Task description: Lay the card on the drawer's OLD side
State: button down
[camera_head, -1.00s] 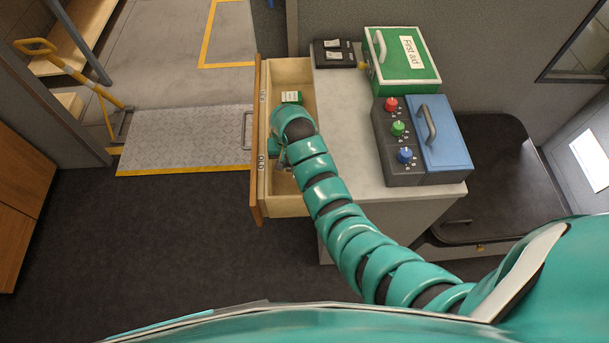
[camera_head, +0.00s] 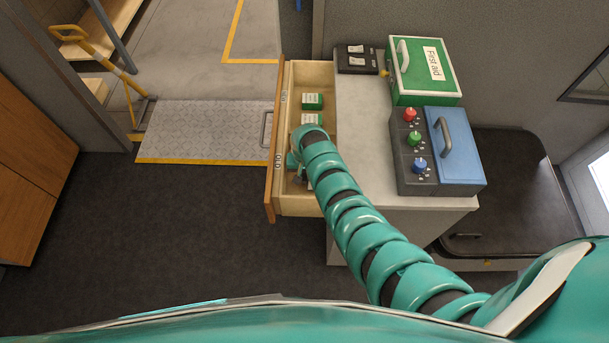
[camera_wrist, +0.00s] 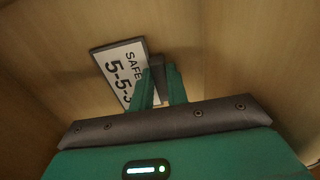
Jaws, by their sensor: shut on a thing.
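The card (camera_wrist: 122,72) has a dark edge and a white face reading "SAFE" and "5-5-", the rest hidden by a finger. My gripper (camera_wrist: 160,78) is shut on it, and the card lies flat or nearly so against or just above the pale wooden drawer bottom; I cannot tell which. The open drawer (camera_head: 296,206) shows in the head view with a label near each end of its front; the nearer one appears to read OLD. My gripper (camera_head: 298,180) is inside the drawer's near half, beside that label, partly hidden by my arm.
Two green-and-white packs (camera_head: 312,101) lie in the drawer's far half. The grey cabinet top (camera_head: 362,130) to the right holds a switch box (camera_head: 357,59), a green First aid box (camera_head: 424,72) and a knob panel (camera_head: 412,160) with a blue handled part.

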aim_at(305, 177)
jog(key=shift+f, duration=0.6)
jog(key=shift+f, duration=0.15)
jog(key=c, duration=1.4)
grip_release()
jog(key=shift+w+r, duration=0.1)
jog(key=shift+r, duration=1)
jog(key=shift+r+b, duration=1.45)
jog(key=shift+r, duration=3.65)
